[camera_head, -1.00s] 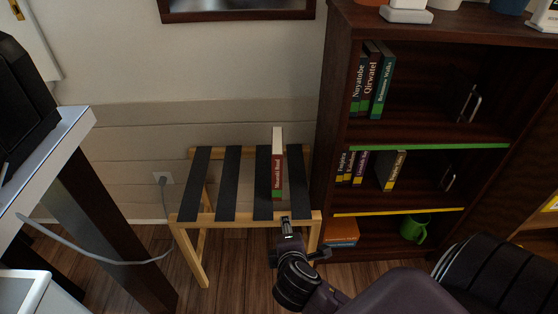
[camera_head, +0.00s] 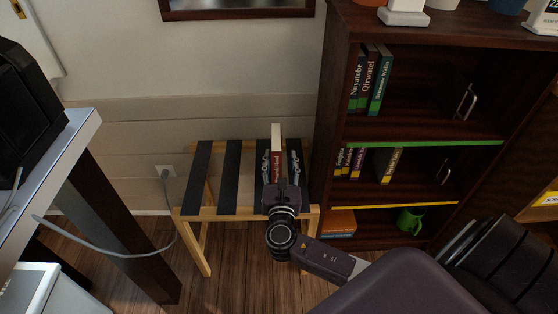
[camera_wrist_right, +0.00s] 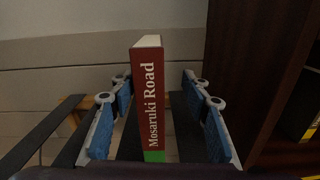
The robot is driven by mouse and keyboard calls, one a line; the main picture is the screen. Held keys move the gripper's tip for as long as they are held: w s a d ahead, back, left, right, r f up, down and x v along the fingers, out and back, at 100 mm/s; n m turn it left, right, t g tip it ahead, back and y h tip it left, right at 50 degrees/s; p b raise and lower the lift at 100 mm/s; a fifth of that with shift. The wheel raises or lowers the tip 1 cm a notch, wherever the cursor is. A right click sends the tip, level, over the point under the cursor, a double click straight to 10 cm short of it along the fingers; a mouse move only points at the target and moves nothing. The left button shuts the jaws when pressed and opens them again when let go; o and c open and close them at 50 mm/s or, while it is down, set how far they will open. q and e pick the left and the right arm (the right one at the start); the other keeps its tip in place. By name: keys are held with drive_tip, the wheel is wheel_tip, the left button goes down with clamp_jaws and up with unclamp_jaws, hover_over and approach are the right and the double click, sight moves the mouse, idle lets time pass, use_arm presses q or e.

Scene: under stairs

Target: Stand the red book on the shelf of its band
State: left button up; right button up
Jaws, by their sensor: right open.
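The red book (camera_head: 277,156) stands upright on the slatted folding rack, its spine toward me. In the right wrist view the spine (camera_wrist_right: 151,95) reads "Mosaruki Road" and has a green band at its foot. My right gripper (camera_head: 279,167) is open, with one finger on each side of the book. Its blue pads (camera_wrist_right: 157,95) show gaps to the book on both sides. The shelf with the green edge strip (camera_head: 425,143) is in the bookcase at right and holds several books with green bands at its left end. My left gripper is not in view.
The dark bookcase (camera_head: 330,110) stands just right of the wooden rack (camera_head: 230,190). A shelf with a yellow edge strip (camera_head: 400,205) holds several books. A metal bookend (camera_head: 466,102) stands on the green-edged shelf, with free room left of it. A desk (camera_head: 75,150) is at left.

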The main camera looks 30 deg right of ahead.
sight(276, 129)
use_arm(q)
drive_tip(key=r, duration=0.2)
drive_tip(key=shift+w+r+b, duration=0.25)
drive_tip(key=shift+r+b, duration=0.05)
use_arm(e)
drive_tip(key=x, duration=0.4)
drive_tip(key=shift+w+d, duration=0.1)
drive_tip(key=shift+w, duration=0.05)
drive_tip(key=shift+c, duration=0.4)
drive_tip(key=shift+r, duration=0.1)
clamp_jaws()
